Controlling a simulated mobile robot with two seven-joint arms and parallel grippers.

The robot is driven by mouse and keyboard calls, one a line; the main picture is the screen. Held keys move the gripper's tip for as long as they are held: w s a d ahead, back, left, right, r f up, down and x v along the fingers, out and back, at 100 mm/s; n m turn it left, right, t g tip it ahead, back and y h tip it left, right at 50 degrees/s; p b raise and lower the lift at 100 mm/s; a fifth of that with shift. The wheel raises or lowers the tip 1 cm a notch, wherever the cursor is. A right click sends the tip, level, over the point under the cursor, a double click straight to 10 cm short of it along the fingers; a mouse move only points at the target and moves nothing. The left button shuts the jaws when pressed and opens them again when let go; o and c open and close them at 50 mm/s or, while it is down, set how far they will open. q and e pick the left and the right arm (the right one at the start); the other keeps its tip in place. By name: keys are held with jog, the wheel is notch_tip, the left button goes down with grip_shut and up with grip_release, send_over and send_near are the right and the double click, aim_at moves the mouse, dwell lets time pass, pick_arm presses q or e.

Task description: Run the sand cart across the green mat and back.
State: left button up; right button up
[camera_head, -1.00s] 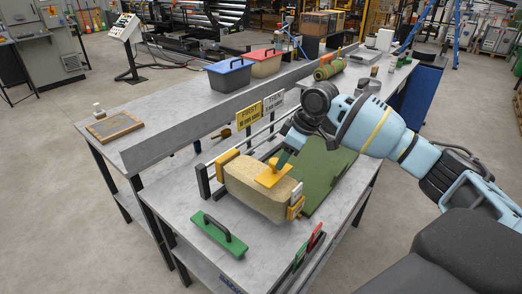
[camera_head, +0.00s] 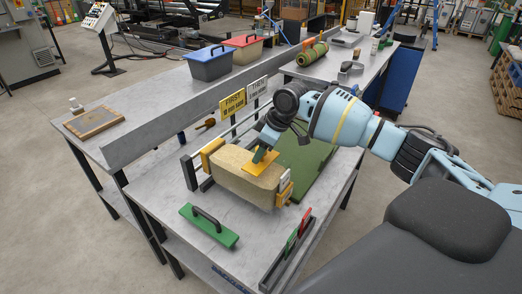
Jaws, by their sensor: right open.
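The sand cart (camera_head: 240,184), a sand-coloured block with yellow end pieces and a yellow plate with a handle (camera_head: 262,163) on top, sits on the near table. The green mat (camera_head: 308,166) lies flat just right of and behind it, partly hidden by my right arm. My right gripper (camera_head: 263,154) points down at the yellow handle from above. Its jaws are open and at or very near the handle; I cannot tell whether they touch it. My left gripper is out of view.
A green board with a black handle (camera_head: 208,226) lies in front of the cart. A dark rack with red and green cards (camera_head: 289,250) stands at the near right edge. Yellow and white signs (camera_head: 232,103) stand behind. Blue (camera_head: 210,65) and red (camera_head: 247,50) bins sit beyond the divider.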

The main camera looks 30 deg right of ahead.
jog(key=shift+w+f, duration=0.15)
jog(key=shift+f, duration=0.15)
grip_shut()
dwell(0.3)
